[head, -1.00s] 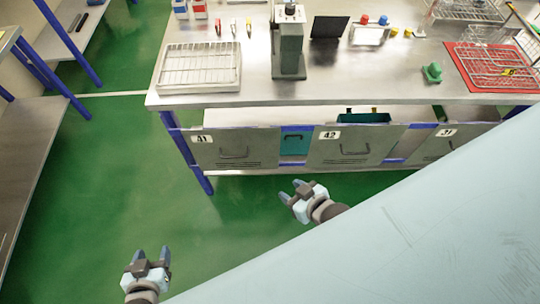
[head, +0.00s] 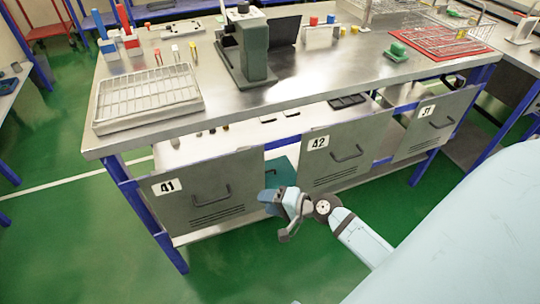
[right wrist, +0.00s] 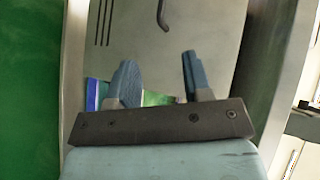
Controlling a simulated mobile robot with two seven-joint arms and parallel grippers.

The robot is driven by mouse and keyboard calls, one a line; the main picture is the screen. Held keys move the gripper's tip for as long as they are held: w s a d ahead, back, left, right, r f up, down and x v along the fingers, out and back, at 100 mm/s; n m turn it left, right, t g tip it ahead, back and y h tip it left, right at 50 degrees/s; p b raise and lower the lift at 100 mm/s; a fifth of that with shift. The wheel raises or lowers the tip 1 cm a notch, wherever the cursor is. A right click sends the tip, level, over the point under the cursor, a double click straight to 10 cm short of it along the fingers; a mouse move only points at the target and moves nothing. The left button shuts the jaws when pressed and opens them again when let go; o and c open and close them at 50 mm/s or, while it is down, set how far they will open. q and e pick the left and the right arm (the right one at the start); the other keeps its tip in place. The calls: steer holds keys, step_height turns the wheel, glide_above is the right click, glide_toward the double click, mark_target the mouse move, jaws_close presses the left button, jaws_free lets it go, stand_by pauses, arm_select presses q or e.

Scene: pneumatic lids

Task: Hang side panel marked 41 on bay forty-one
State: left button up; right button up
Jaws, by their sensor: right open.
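The grey side panel marked 41 (head: 238,177) stands upright across the front of the bench's left bay, with a dark handle and vent slots. Whether it is hooked on cannot be told. My right gripper (head: 278,214) is open and empty, in front of the gap between panels 41 and 42, near the right edge of panel 41. In the right wrist view the open fingers (right wrist: 157,82) point towards a grey panel (right wrist: 190,28) with a handle and slots; its number is not visible. My left gripper is out of view.
Panel 42 (head: 372,135) and another numbered panel (head: 440,128) hang to the right. A teal thing (head: 286,165) shows in the gap. The bench top (head: 310,80) carries a wire tray (head: 148,97) and a green-grey machine (head: 245,50). Green floor (head: 75,240) is clear at left.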

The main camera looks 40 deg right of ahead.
mark_target(228, 197)
arm_select(q)
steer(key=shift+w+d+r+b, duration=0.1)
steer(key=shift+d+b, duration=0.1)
steer(key=shift+b, duration=0.6)
arm_select(e)
steer(key=x, duration=1.3)
steer(key=shift+w, duration=0.2)
steer(key=shift+a, duration=0.1)
steer(key=shift+c, duration=0.4)
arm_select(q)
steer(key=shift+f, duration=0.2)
arm_select(e)
jaws_close()
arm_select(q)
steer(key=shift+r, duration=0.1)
arm_select(e)
steer(key=shift+r, duration=0.1)
arm_select(q)
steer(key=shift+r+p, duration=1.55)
steer(key=shift+p, duration=0.05)
arm_select(e)
steer(key=shift+r, duration=1.45)
steer(key=shift+s, duration=0.1)
